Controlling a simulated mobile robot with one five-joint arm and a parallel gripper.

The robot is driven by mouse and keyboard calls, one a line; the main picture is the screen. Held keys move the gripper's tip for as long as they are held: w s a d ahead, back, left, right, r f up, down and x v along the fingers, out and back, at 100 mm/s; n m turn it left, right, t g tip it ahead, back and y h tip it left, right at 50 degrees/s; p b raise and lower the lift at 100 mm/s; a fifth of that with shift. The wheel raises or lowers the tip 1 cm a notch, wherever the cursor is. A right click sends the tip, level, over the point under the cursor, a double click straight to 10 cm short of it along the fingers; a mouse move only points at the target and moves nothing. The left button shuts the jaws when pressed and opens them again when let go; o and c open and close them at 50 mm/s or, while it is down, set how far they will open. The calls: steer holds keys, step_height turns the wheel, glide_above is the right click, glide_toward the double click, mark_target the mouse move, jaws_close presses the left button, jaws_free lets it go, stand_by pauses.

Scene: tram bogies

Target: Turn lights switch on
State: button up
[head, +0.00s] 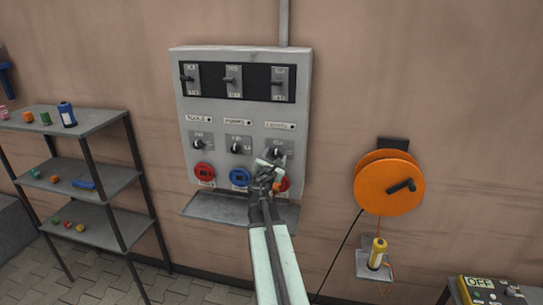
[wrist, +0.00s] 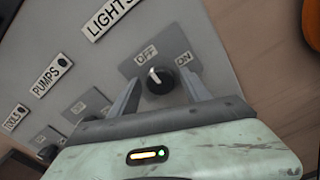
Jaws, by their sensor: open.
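The lights switch is a round black knob (wrist: 158,82) with a white pointer mark, on a grey plate marked OFF and ON below the LIGHTS label (wrist: 108,17). The mark points up and left, towards OFF. My gripper (wrist: 160,76) is open, with one finger on each side of the knob. I cannot tell whether either finger touches it. In the head view my gripper (head: 269,164) is in front of the right column of the grey control panel (head: 240,112) and partly hides the lights switch.
The TOOLS and PUMPS knobs (head: 238,147) sit to the left, with red and blue sockets (head: 240,177) below. A ledge (head: 215,209) juts out under the panel. An orange reel (head: 380,187) hangs to the right, and a shelf rack (head: 90,180) stands at left.

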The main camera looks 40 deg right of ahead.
jaws_close()
steer(key=shift+r, duration=0.1)
